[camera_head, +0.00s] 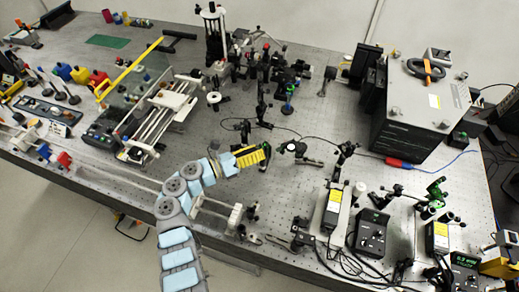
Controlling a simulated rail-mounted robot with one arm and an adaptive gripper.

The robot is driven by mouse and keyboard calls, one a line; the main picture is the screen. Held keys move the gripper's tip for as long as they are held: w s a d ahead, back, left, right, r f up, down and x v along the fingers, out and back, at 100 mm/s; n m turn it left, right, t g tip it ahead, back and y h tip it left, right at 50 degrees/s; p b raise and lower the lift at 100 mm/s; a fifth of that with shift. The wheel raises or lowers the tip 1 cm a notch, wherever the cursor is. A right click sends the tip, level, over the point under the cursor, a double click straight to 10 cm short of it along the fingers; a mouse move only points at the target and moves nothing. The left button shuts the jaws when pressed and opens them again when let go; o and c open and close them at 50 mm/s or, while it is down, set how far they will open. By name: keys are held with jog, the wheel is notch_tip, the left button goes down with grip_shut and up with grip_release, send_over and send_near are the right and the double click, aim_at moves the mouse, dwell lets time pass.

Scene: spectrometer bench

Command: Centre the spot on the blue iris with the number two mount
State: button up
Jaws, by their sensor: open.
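A small post-mounted part with blue on it (288,92) stands right of centre at the back of the bench; it may be the blue iris. I cannot make out a light spot on it. Several black mounts on posts stand around it, and no number is legible, so I cannot tell which is number two. My gripper (264,153) is at the end of my blue-padded arm, over the middle of the bench. It looks small and its fingers are hard to make out. It is open, with nothing visible held in it. A dark post mount (261,106) stands just beyond it.
A large grey box (422,110) stands at the right. A rail assembly (157,115) and a yellow bar (128,70) are at the left. Yellow-labelled modules (333,208), a display controller (371,232) and cables crowd the front right. Bare perforated bench (335,130) shows right of centre.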

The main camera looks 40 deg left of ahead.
jog(key=shift+w+d, duration=0.2)
jog(key=shift+w, duration=0.3)
grip_shut()
jog(key=shift+d+f+n+b, duration=0.15)
jog(key=shift+n+b, duration=0.35)
jog(key=shift+b, duration=0.85)
jog(key=shift+n+b, duration=0.8)
jog(key=shift+b, duration=0.15)
jog(key=shift+n, duration=0.6)
